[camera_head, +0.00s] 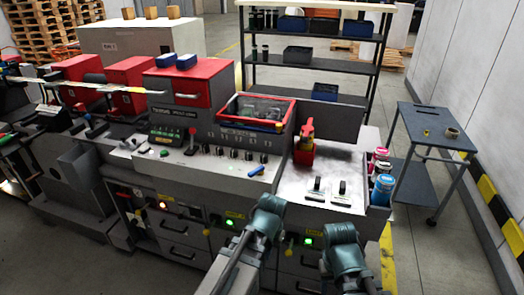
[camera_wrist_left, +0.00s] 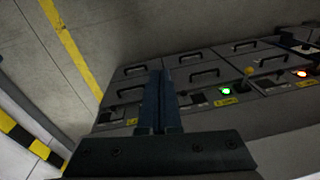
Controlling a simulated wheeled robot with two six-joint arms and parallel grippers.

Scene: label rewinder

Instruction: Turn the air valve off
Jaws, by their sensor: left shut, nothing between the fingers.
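No part is clearly marked as the air valve. A blue lever-like piece (camera_head: 256,171) sits on the front edge of the machine's console, and I cannot tell whether it is the valve's handle. Yellow knobs (camera_head: 289,242) stick out of the lower front panel; one also shows in the left wrist view (camera_wrist_left: 248,70). My left gripper (camera_wrist_left: 161,73) is shut and empty, in front of the drawer fronts in that view.
The front panel has a green light (camera_head: 308,240), another green light (camera_head: 230,241) and drawers with handles. Several bottles (camera_head: 382,187) stand at the machine's right end. A grey cart (camera_head: 428,142) stands further right.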

